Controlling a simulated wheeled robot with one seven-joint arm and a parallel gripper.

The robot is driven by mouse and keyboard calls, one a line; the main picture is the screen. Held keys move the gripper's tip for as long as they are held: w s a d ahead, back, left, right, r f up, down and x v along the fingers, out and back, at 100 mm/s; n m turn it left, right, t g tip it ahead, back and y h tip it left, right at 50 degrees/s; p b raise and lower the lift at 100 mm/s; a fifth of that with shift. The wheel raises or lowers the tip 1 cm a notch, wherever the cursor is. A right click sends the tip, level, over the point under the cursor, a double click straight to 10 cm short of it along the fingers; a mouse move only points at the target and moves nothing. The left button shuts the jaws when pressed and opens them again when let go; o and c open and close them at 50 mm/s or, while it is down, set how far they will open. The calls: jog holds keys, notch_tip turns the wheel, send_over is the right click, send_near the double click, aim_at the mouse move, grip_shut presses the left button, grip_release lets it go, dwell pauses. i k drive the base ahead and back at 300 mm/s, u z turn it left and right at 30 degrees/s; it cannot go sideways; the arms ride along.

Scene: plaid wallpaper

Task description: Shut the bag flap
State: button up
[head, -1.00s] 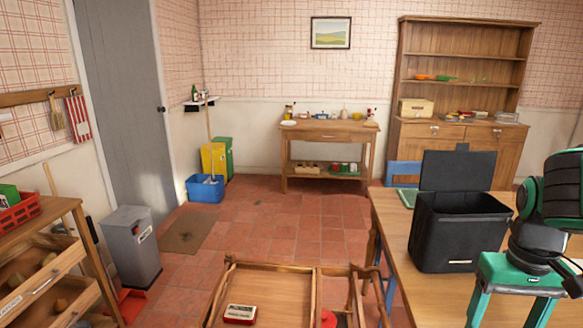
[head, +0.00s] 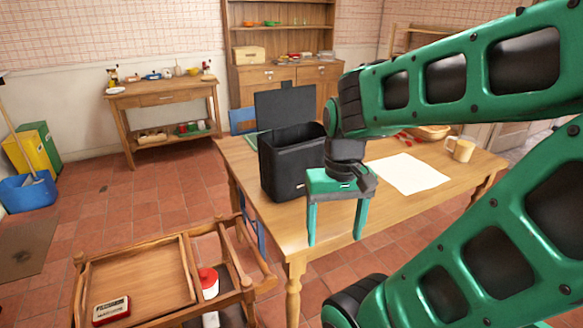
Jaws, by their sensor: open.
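The black bag (head: 285,166) stands upright on the wooden table (head: 290,226), near its left end. Its flap (head: 286,107) is open and stands up at the back of the bag, so the dark opening shows. My gripper (head: 336,240) is open and empty, with its two fingers pointing down. In the picture it is in front and to the right of the bag, over the table's front part. My arm hides part of the table's right side. I cannot tell whether the gripper touches the bag.
A white sheet (head: 407,173), a tan mug (head: 461,149) and a basket (head: 431,132) are on the table to the right. A blue chair (head: 242,121) stands behind the table. A wooden trolley (head: 135,283) with a small box (head: 111,311) stands at the front left.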

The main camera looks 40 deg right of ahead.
aim_at(288, 104)
jog(key=k, duration=1.3)
jog(key=u, duration=0.15)
jog(key=i, duration=1.85)
jog(key=z, duration=0.7)
